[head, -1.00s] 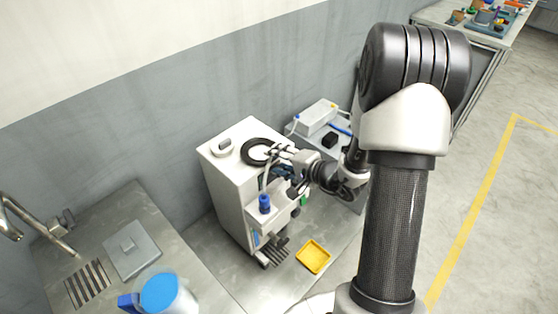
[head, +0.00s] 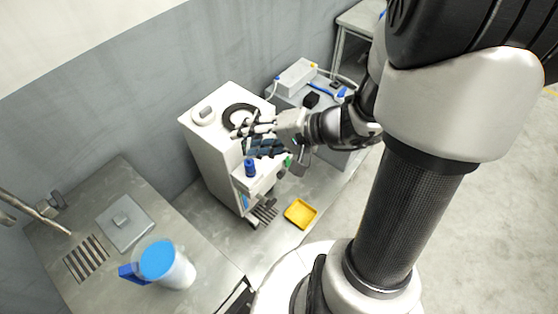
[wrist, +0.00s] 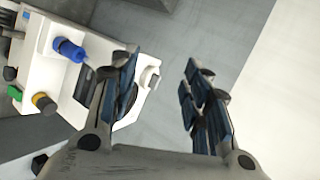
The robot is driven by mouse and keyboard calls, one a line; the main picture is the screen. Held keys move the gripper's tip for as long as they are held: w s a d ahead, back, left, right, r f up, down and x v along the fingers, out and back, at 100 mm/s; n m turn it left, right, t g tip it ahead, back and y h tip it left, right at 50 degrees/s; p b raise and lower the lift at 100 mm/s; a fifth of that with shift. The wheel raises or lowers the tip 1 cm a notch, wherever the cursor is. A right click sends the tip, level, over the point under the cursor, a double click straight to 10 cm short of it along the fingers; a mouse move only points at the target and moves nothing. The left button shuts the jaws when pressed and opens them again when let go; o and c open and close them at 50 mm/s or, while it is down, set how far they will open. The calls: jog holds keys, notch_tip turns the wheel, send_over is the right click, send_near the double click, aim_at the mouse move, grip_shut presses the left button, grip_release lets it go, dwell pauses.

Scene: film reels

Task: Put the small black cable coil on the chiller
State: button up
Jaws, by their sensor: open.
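The white boxy unit, which looks like the chiller (head: 203,150), stands against the wall in the head view. The black cable coil (head: 227,113) lies flat on its top as a ring, beside a white oval cap. My gripper (head: 240,130) is open and empty, above the front right part of the unit's top. Its fingers overlap the coil's near edge in the picture; contact cannot be told. In the wrist view my gripper (wrist: 162,68) has its fingers apart with nothing between them.
A white box (head: 297,77) and a black block (head: 311,100) are on the right.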

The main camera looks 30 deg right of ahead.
jog(key=s+a+r+n+g+h, duration=0.1)
jog(key=s+a+r+n+g, duration=0.4)
jog(key=s+a, duration=0.5)
jog(key=s+d+r+n+t+h, duration=0.1)
jog(key=s+d+r+n+h, duration=0.3)
jog(key=s+d+h, duration=0.2)
jog(key=shift+s+d+r+h, duration=0.2)
jog(key=shift+s+d+h, duration=0.1)
jog(key=shift+d+h, duration=0.45)
